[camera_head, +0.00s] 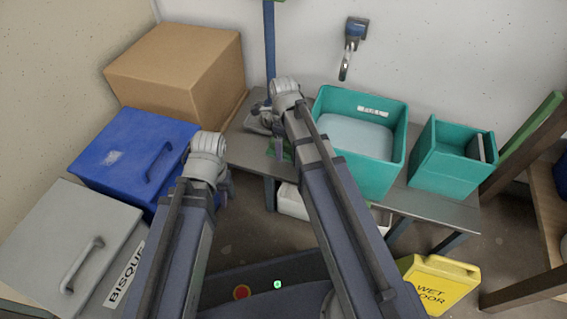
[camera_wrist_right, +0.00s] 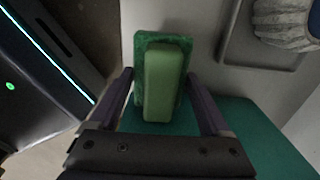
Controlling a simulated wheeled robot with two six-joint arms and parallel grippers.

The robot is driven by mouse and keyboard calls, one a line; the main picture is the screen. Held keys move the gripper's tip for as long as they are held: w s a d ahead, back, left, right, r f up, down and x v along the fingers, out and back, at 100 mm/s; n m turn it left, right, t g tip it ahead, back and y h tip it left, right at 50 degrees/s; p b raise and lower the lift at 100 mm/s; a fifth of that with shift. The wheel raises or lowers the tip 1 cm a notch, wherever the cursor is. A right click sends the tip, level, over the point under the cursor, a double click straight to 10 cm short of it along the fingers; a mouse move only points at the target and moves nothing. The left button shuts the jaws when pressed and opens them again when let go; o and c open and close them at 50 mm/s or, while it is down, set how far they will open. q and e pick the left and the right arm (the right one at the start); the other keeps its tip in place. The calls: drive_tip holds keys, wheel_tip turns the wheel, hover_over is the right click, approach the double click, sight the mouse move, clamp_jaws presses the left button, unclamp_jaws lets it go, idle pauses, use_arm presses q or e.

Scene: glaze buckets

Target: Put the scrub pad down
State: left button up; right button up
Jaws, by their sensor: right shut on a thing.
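The scrub pad (camera_wrist_right: 165,82) is a light green block on a darker green pad. It sits between the fingers of my right gripper (camera_wrist_right: 160,100) in the right wrist view. In the head view my right gripper (camera_head: 272,128) is over the left end of the grey bench, left of the large teal tub, and a bit of green shows beneath it. I cannot tell whether the pad touches anything below. My left gripper (camera_head: 226,185) is beside the blue bin, mostly hidden behind its own arm, so its jaws do not show clearly.
The grey bench (camera_head: 433,208) carries a large teal tub (camera_head: 395,165) with pale content and a smaller teal bin (camera_head: 440,178). A blue lidded bin (camera_head: 120,135), a grey "BISQUE" bin (camera_head: 60,225) and a cardboard box (camera_head: 175,60) stand left. A yellow wet-floor sign (camera_head: 440,285) stands front right.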

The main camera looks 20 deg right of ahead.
drive_tip(key=shift+f, duration=0.4)
wheel_tip(320, 180, down, 4)
drive_tip(key=b, duration=0.4)
drive_tip(key=shift+f, duration=0.1)
drive_tip(key=o, duration=1)
